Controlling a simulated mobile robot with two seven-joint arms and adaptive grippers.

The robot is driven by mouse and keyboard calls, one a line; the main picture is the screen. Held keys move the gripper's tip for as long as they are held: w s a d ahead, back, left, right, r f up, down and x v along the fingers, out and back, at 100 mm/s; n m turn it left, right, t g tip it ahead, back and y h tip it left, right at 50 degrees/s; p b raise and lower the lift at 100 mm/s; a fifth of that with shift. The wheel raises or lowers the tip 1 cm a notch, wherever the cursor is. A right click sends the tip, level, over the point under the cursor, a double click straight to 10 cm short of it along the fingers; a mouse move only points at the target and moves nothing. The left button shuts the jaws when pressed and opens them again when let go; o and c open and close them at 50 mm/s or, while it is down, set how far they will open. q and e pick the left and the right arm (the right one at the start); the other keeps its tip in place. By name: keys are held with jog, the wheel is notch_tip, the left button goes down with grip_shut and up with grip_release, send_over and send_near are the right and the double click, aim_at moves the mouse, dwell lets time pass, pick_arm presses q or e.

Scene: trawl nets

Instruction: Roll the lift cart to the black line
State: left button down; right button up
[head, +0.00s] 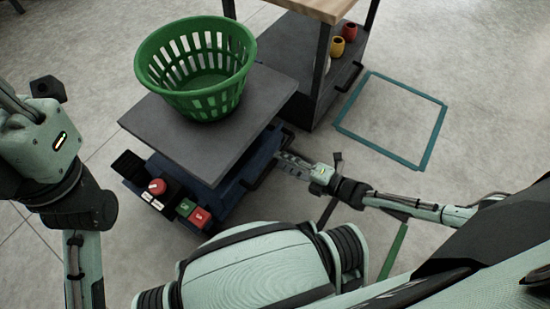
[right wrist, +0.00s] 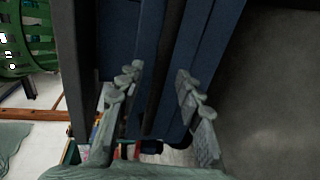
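The lift cart has a dark grey platform (head: 190,135), a blue base (head: 232,192) and a button panel (head: 178,203) with red and green buttons on its near side. A black handle bar (head: 268,160) runs along its right side. My right gripper (head: 284,160) is at this side. In the right wrist view its fingers (right wrist: 158,90) stand apart on either side of a dark bar (right wrist: 165,70) in front of the blue base; contact is unclear. A short dark strip (head: 328,212), apparently the black line, shows on the floor below my right forearm, partly hidden. My left gripper's fingers are not visible.
A green basket (head: 197,75) stands on the platform. Behind it is a dark shelf unit (head: 290,50) with a wooden top, holding yellow (head: 337,46) and red (head: 350,31) pots. A teal square outline (head: 432,133) and a green strip (head: 394,250) mark open floor at right.

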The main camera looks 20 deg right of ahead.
jog(key=shift+x, duration=1.55)
jog(key=shift+c, duration=0.6)
grip_shut()
